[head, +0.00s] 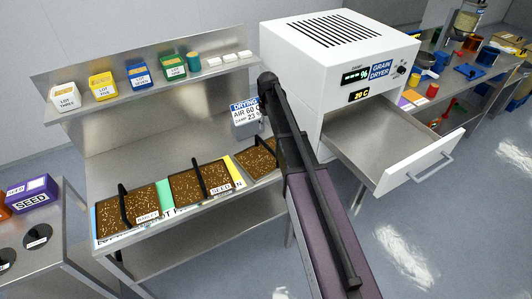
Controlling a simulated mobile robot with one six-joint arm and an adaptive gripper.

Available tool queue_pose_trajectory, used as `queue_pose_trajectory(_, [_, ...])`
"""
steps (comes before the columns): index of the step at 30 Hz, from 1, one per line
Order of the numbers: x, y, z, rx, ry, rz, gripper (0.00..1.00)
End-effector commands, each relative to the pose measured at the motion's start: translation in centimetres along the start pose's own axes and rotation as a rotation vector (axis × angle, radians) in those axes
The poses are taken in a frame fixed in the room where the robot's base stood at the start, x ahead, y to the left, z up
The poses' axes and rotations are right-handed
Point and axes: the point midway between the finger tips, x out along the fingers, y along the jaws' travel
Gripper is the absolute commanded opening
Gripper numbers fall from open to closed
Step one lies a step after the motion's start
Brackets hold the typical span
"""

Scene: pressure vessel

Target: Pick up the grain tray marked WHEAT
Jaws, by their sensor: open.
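Three dark trays of brown grain stand in a row on the steel bench. The left tray (128,211) has a black bar handle and a white front label too small to read surely. The middle tray (200,184) has a like handle and a label that seems to read SEED. The right tray (256,160) is partly covered by my arm, and no label on it can be read. I cannot tell which tray is marked WHEAT. My gripper does not show; only my arm links cross the middle of the view.
A white grain dryer (340,60) stands right of the bench with its steel drawer (385,150) pulled out and empty. A shelf (120,95) with lot boxes hangs above the trays. A purple seed box (32,194) is at far left.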

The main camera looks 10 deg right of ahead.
Motion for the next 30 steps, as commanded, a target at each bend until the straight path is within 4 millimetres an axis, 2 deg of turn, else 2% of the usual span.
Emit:
queue_pose_trajectory(16, [0.1,0.1,-0.4,-0.007,0.000,0.000,0.65])
queue_pose_trajectory(30, [3.3,0.0,-0.4,-0.008,0.000,0.000,0.65])
